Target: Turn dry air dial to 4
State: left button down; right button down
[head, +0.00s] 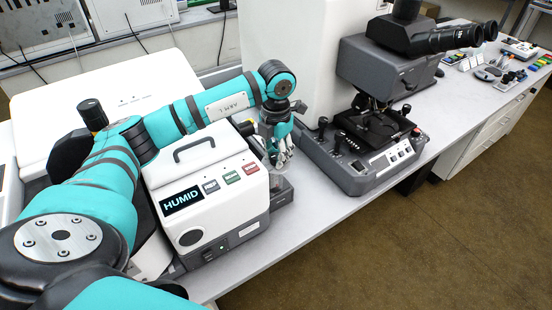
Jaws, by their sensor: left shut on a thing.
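My left gripper (279,163) points down just behind the right side of this box, beside a low dark grey block (283,192). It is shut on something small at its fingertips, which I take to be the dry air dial. The dial itself is hidden by the fingers, so its marks and setting cannot be read. My right gripper is not in view.
A microscope (385,75) on a grey base (352,178) stands to the right of the gripper. The white box has a carrying handle (194,146) on top. The bench's front strip (310,212) is clear. Small coloured items lie at the far right.

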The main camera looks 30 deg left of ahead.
pick_arm(q)
jog(key=m+b, duration=0.3)
jog(key=m, duration=0.3)
jog(key=shift+m, duration=0.3)
jog(key=m+b, duration=0.2)
jog(key=m, duration=0.1)
jog(key=shift+m, duration=0.4)
jog(key=shift+m+b, duration=0.3)
jog(key=shift+m, duration=0.5)
jog(key=shift+r, duration=0.1)
jog(key=c, duration=1)
grip_release()
notch_tip(320, 180, up, 12)
jog(key=shift+f, duration=0.1)
